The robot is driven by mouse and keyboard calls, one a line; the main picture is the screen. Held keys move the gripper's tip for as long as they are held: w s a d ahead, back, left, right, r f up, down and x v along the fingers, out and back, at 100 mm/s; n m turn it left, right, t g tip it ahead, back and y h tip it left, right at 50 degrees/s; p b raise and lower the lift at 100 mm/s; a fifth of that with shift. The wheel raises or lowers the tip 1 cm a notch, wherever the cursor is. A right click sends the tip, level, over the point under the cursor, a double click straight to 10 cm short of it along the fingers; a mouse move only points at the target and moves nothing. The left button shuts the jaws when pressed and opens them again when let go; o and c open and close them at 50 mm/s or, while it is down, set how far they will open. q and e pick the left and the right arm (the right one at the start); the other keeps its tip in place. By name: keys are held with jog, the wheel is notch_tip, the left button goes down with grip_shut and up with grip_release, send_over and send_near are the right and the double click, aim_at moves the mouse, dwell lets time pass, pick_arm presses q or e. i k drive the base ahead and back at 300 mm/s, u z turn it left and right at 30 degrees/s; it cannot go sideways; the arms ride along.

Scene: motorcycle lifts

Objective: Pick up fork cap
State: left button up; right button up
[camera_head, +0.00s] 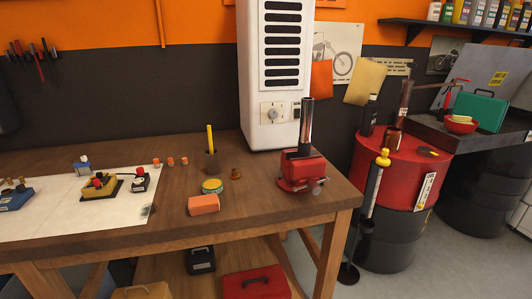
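A small brass-coloured piece (235,173), which looks like the fork cap, stands on the wooden workbench (170,230). It is left of a red vise (302,170) that holds an upright metal tube (307,125). The tube has a bright upper part and a dark lower part. Neither of my grippers is in view.
Near the brass piece are a dark cup (212,162) with a yellow stick, a green-and-yellow tin (212,186) and an orange block (204,204). A white cabinet (272,75) stands behind. A white mat (70,215) with several parts lies left. A red drum (400,165) stands right.

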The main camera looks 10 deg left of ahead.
aim_at(234, 175)
jog(key=z, duration=0.85)
jog(key=k, duration=1.15)
jog(key=z, duration=1.25)
jog(key=i, duration=1.95)
jog(key=u, duration=0.65)
jog(key=i, duration=0.95)
jog(key=u, duration=1.65)
jog(key=i, duration=0.75)
jog(key=u, duration=0.75)
